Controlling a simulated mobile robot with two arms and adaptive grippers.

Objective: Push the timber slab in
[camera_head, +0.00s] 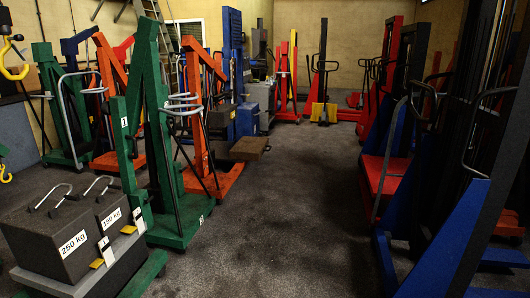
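A brown, flat block that looks like the timber slab (249,147) shows left of the middle of the head view. It juts out into the aisle, beside the orange hoist (203,140) and in front of a grey block and blue equipment. I cannot tell what it rests on or how far it reaches behind. Neither of my grippers is in view.
Green hoists (160,130) and dark weights marked 250 kg (72,243) and 150 kg (114,222) crowd the left. Blue and red lifting machines (435,240) line the right. The dark floor (280,230) between them is clear towards the yellow-and-black lift (322,112) at the back.

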